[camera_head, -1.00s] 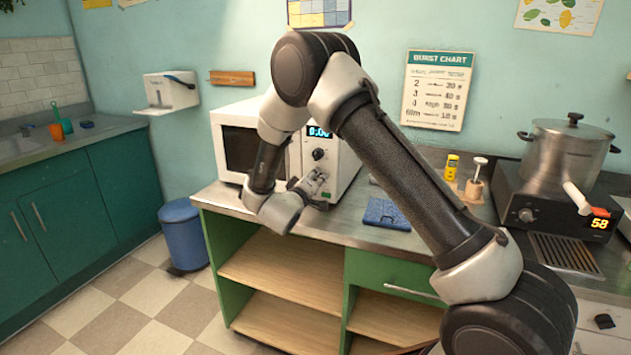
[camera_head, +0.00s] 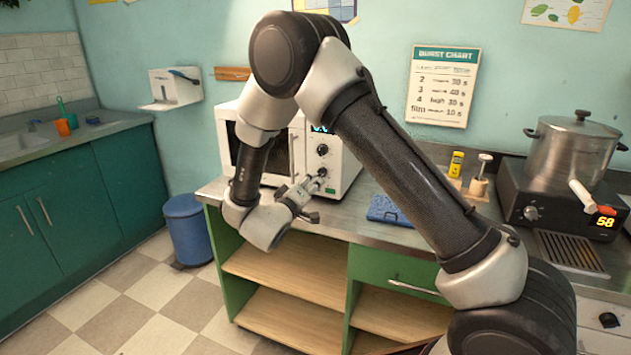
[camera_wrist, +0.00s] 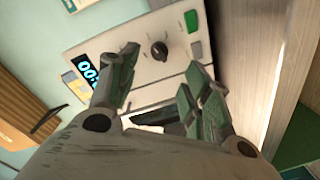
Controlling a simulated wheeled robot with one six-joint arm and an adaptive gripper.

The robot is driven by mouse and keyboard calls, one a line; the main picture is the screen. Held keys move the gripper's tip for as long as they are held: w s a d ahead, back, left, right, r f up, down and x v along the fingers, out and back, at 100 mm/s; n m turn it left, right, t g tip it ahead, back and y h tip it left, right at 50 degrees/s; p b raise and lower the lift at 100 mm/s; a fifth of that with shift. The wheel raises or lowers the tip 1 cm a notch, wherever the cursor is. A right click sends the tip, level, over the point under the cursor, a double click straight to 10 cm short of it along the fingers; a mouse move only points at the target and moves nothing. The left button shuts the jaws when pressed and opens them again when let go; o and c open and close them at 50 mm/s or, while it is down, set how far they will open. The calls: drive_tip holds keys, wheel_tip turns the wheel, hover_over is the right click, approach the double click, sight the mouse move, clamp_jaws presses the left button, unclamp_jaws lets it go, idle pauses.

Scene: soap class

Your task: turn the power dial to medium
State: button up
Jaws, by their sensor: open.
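The white microwave (camera_head: 345,160) stands on the counter with a dark display (camera_head: 320,128) at the top of its panel. Below it are an upper black dial (camera_head: 322,149) and a lower black dial (camera_head: 322,173). My gripper (camera_head: 312,186) is open and empty, in front of and slightly below the lower dial. In the wrist view one black dial (camera_wrist: 159,50) shows just beyond and between my open fingers (camera_wrist: 163,62), apparently apart from them. The lit display (camera_wrist: 88,72) and a green button (camera_wrist: 194,22) show there too. The other dial seems hidden behind a finger. The dial labels are unreadable.
A blue folded cloth or pad (camera_head: 390,210) lies right of the microwave. A yellow bottle (camera_head: 456,164), a pump (camera_head: 480,178) and a steel pot (camera_head: 570,150) on a black heater (camera_head: 540,203) stand farther right. Open shelves (camera_head: 290,270) lie below the counter.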

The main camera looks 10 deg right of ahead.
drive_tip(key=v, duration=0.3)
